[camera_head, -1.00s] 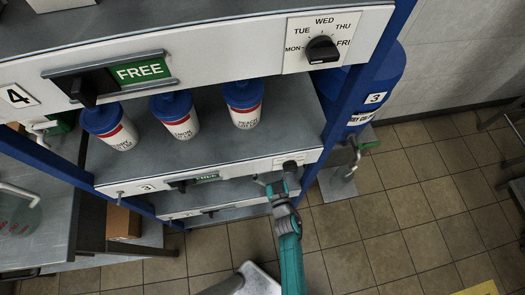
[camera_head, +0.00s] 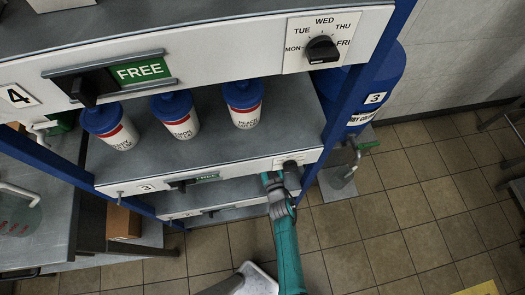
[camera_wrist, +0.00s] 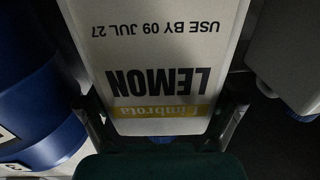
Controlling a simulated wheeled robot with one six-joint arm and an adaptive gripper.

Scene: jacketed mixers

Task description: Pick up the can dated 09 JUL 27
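In the wrist view, a white can (camera_wrist: 155,60) fills the middle. Its label appears upside down and reads "USE BY 09 JUL 27" and "LEMON", with a yellow band. A bit of blue shows at its lower end. My gripper (camera_wrist: 165,115) has one finger on each side of this can, spread apart; whether they touch it is not clear. In the head view, my gripper (camera_head: 273,182) is at the front edge of the lower shelf, near its right end. The can between the fingers is hidden there.
Three white cups with blue lids (camera_head: 109,125) (camera_head: 174,115) (camera_head: 243,103) stand on the shelf above. A blue drum (camera_wrist: 35,100) is close on the left in the wrist view, and another pale container (camera_wrist: 285,55) on the right.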

